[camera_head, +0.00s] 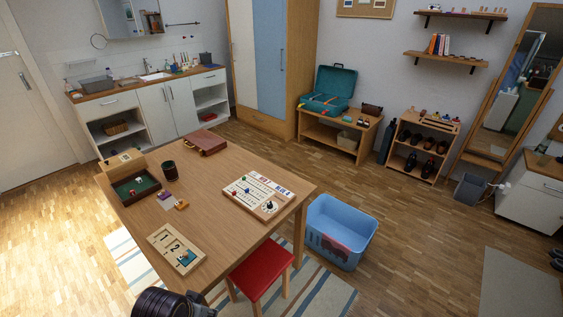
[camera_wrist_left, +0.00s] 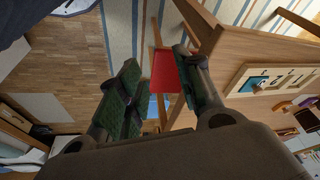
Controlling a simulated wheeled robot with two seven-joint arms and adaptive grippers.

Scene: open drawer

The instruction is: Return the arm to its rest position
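My left gripper (camera_wrist_left: 156,62) shows in the left wrist view with its two green-padded fingers spread apart and nothing between them. A red stool (camera_wrist_left: 165,72) is seen beyond the gap between the fingers, well past them. The wooden table (camera_wrist_left: 250,45) is beyond the right finger. In the head view a dark part of my arm shows at the bottom edge, near the front edge of the table (camera_head: 225,215). The fingers cannot be made out there. My right gripper is in neither view.
The red stool (camera_head: 262,268) stands at the table's front right. A blue bin (camera_head: 342,232) is on the floor to its right. The table bears a number board (camera_head: 176,247), a game board (camera_head: 257,195), a green-lined tray (camera_head: 135,187) and a dark cup (camera_head: 169,171).

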